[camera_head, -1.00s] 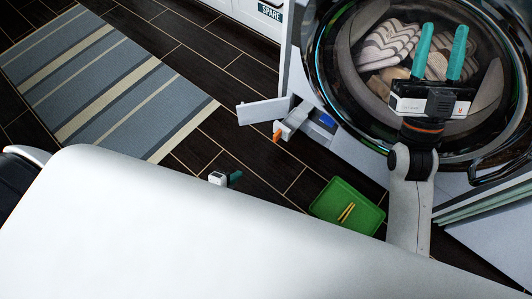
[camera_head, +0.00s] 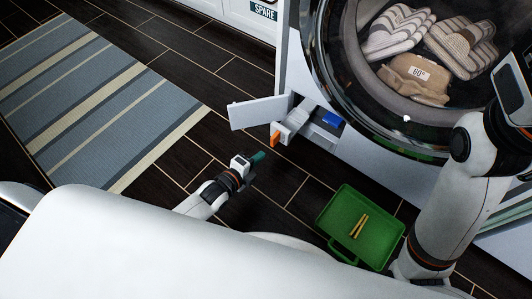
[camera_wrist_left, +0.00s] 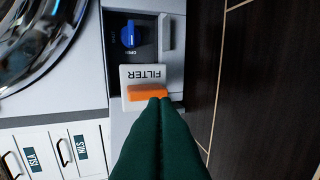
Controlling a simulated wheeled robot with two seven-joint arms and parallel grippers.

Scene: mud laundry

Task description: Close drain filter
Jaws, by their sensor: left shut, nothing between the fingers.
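The drain filter (camera_head: 286,130) is a pale block with an orange handle (camera_head: 275,138). It sticks out of the open compartment low on the washer's front. In the left wrist view its FILTER face (camera_wrist_left: 140,74) reads upside down, with the orange handle (camera_wrist_left: 147,92) across it. My left gripper (camera_head: 260,157) is shut and empty, below and left of the handle in the head view. Its teal fingertips (camera_wrist_left: 158,100) overlap the handle's edge in the wrist view; contact cannot be told. My right arm (camera_head: 455,195) rises at the right; its fingers are out of view.
The compartment's white flap (camera_head: 257,113) stands open to the left. A blue knob (camera_head: 332,118) sits right of the filter. A green tray (camera_head: 338,217) with yellow sticks lies on the floor. The washer drum (camera_head: 380,100) holds slippers and a brown bundle.

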